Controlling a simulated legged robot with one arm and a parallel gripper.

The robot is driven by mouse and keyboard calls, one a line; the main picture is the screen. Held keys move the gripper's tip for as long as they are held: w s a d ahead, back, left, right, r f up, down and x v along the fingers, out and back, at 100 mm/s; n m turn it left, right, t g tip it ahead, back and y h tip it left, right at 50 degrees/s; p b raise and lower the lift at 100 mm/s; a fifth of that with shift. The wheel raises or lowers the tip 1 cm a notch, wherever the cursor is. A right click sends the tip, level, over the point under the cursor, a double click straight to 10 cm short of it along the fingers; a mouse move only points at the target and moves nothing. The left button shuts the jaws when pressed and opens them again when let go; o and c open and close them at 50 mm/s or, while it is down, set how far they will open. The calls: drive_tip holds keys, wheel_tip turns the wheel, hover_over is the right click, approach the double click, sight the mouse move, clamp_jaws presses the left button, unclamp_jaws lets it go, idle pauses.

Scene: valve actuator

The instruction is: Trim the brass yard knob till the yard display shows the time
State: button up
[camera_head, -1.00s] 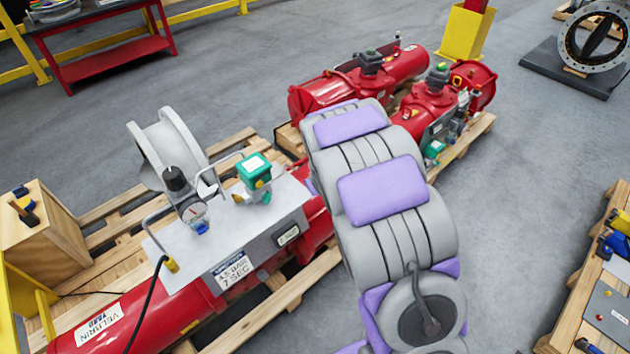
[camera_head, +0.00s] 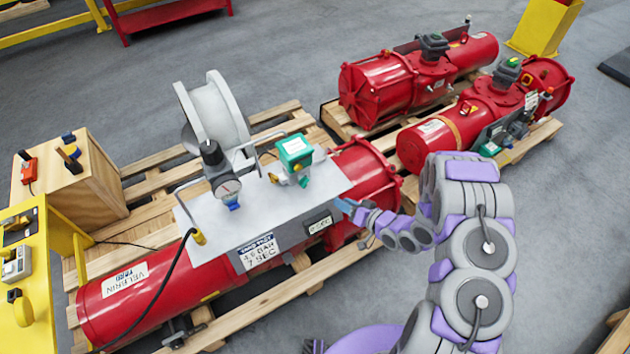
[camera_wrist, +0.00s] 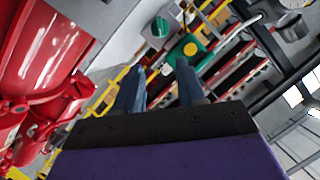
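The yard actuator (camera_head: 140,295) is a long red cylinder labelled "YARD", with a grey panel on top. A small dark display (camera_head: 319,223) is on its front face; its digits are too small to read surely. A sign (camera_head: 258,252) beside it reads 4.5 BAR, 7 SEC. A green-topped unit (camera_head: 295,150) on the panel has a small brass-coloured part (camera_head: 304,181) low on its side, perhaps the knob. My gripper (camera_head: 345,205) is just right of the display. In the wrist view, my blue fingers (camera_wrist: 158,80) are apart with nothing between them, before a green box (camera_wrist: 190,48).
A gauge and black-capped regulator (camera_head: 224,180) stand left on the panel; a grey wheel (camera_head: 213,110) rises behind. A black hose (camera_head: 165,300) hangs in front. A wooden box (camera_head: 80,185) and yellow stand (camera_head: 30,270) are at left. Other red actuators (camera_head: 400,85) lie behind.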

sight(308, 183)
drive_tip(key=b+x, duration=0.2)
drive_tip(key=x, duration=1.5)
drive_tip(key=shift+d+f+b, duration=0.1)
drive_tip(key=shift+b, duration=0.3)
drive_tip(key=shift+c, duration=0.3)
clamp_jaws()
